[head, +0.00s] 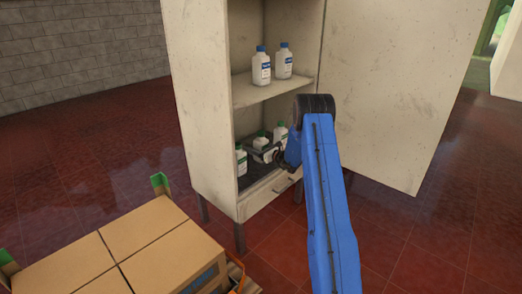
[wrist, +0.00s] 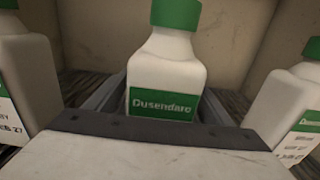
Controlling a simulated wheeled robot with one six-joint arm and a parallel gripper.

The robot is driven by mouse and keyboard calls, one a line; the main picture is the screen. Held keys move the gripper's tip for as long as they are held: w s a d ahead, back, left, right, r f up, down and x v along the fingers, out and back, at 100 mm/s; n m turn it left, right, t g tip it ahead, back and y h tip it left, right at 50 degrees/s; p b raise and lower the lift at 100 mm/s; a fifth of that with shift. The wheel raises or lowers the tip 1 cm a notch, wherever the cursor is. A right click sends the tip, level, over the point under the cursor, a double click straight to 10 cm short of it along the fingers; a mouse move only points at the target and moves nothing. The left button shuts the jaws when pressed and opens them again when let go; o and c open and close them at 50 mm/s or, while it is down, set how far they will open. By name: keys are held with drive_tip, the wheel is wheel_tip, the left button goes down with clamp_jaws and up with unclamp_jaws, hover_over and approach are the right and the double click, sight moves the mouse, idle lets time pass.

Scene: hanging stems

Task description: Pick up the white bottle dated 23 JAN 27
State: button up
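White bottles with green caps stand on the cabinet's lower level. The middle bottle (head: 260,141) is at my gripper (head: 264,153), which reaches in from the right. In the wrist view this bottle (wrist: 165,75) shows a green "Dusendaro" label, with its lower part and any date hidden. My gripper's grey fingers (wrist: 166,105) lie along both sides of it; whether they press on it I cannot tell. The left bottle (head: 241,161), also in the wrist view (wrist: 28,75), and the right bottle (head: 280,133), also there (wrist: 295,105), show small dates ending in 27, otherwise too blurred to read.
Two blue-capped white bottles, a front one (head: 261,68) and a rear one (head: 284,62), stand on the upper shelf (head: 270,92). The cabinet door (head: 400,90) stands open at right. Cardboard boxes (head: 145,240) sit at lower left. Neighbouring bottles leave little side room.

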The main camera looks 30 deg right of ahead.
drive_tip(key=c, duration=1.5)
drive_tip(key=shift+c, duration=0.4)
drive_tip(key=shift+r, duration=0.1)
